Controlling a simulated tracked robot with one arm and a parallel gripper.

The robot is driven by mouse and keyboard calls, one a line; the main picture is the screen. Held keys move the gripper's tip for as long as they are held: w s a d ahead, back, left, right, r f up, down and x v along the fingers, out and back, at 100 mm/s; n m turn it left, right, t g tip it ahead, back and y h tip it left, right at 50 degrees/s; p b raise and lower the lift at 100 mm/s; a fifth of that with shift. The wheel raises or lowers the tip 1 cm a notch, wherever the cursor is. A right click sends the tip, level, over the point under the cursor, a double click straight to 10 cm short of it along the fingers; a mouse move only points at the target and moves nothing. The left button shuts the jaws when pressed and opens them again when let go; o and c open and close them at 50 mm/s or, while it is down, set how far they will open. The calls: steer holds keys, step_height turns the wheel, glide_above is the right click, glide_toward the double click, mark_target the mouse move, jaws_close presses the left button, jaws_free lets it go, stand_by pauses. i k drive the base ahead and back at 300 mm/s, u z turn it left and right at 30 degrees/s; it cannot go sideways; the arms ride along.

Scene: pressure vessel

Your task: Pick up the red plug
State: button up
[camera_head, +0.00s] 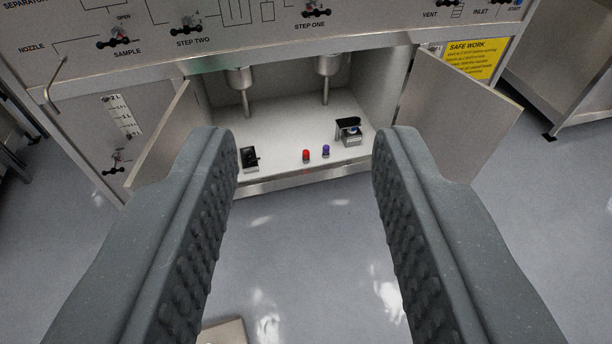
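The red plug (306,156) is small and stands on the light floor of an open cabinet, near its front edge. A similar purple plug (326,151) stands just to its right. My gripper (304,140) is open and empty. Its two grey, studded fingers are wide apart in the foreground. The red plug shows in the gap between them, well beyond the fingertips.
The cabinet (285,120) has open doors at left (165,138) and right (455,112). Inside, a black device (249,157) and a black-topped metal block (348,132) flank the plugs. Two metal nozzles hang above.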

mark_target(305, 154)
steer(key=u, duration=0.2)
steer(key=k, duration=0.25)
steer(key=z, duration=0.8)
steer(key=i, duration=2.05)
steer(key=u, duration=0.55)
